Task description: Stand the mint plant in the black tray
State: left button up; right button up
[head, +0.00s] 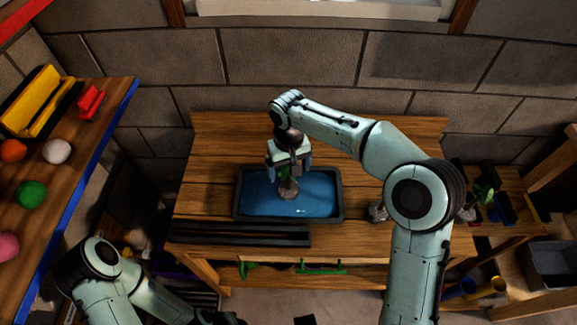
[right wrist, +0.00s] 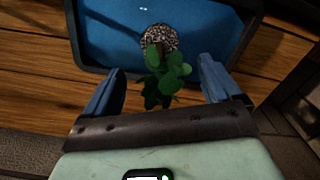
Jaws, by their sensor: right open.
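The mint plant has green leaves (right wrist: 165,72) and a speckled round pot (head: 288,189). It appears to stand upright inside the black tray (head: 237,205), near the middle of its blue floor. The tray lies on the wooden workbench; its dark rim also shows in the right wrist view (right wrist: 78,40). My right gripper (head: 289,171) is over the plant. In the right wrist view its blue fingers (right wrist: 160,80) are spread apart, one on each side of the leaves, with gaps between. My left arm shows at the lower left; its gripper is out of view.
Dark rails (head: 240,234) lie along the bench's front edge. A small grey object (head: 377,211) is on the bench right of the tray, close to my right arm. A shelf (head: 105,95) with coloured balls stands at left. Another green plant (head: 486,193) is on the right.

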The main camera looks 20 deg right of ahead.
pick_arm(q)
jog(key=w+r+p, duration=0.2)
jog(key=r, duration=0.1)
pick_arm(e)
notch_tip(320, 180, up, 12)
jog(key=shift+r, duration=0.2)
pick_arm(q)
jog(key=shift+s, duration=0.1)
pick_arm(e)
jog(key=shift+s+f, duration=0.1)
